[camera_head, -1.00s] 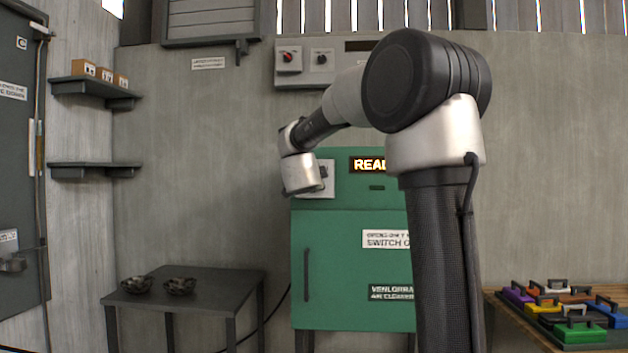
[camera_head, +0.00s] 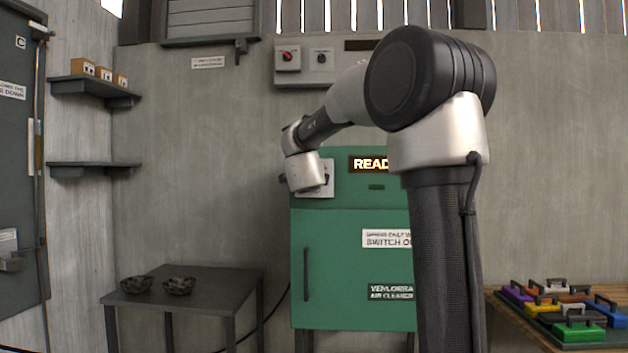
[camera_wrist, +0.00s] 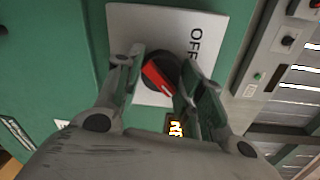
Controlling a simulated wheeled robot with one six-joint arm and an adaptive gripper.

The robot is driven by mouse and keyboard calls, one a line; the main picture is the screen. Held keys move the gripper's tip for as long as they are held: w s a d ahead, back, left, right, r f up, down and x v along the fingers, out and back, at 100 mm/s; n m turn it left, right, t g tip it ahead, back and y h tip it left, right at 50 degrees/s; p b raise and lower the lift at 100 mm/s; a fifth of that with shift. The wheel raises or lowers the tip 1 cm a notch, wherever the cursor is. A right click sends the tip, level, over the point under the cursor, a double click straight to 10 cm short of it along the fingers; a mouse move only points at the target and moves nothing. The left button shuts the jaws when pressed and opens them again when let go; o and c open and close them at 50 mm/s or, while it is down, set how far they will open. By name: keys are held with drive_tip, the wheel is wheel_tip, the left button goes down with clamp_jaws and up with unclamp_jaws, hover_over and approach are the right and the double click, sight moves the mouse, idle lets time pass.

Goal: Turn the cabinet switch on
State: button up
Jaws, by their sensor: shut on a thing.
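The green cabinet (camera_head: 350,262) stands against the wall, with a lit sign reading "READ..." (camera_head: 368,164) partly hidden by my arm. Its switch is a black round knob with a red pointer (camera_wrist: 157,76) on a pale plate marked "OFF" (camera_wrist: 190,22) in the wrist view. My gripper (camera_wrist: 158,82) has one finger on each side of the knob and is shut on it. The red pointer lies slanted between the fingers. In the head view my wrist hides the knob and covers most of the plate (camera_head: 328,178).
A dark table (camera_head: 215,282) with two dark bowls (camera_head: 180,286) stands left of the cabinet. A wall panel (camera_head: 330,78) with a red knob hangs above. A bench at the right holds several coloured cases (camera_head: 578,332).

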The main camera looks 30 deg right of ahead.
idle(0.3)
drive_tip(key=o, duration=1)
drive_tip(key=shift+s, duration=0.1)
drive_tip(key=f+v, duration=0.1)
drive_tip(key=v, duration=1)
drive_tip(key=shift+s+a+r, duration=0.3)
drive_tip(key=shift+s+r, duration=0.05)
drive_tip(key=shift+r, duration=0.15)
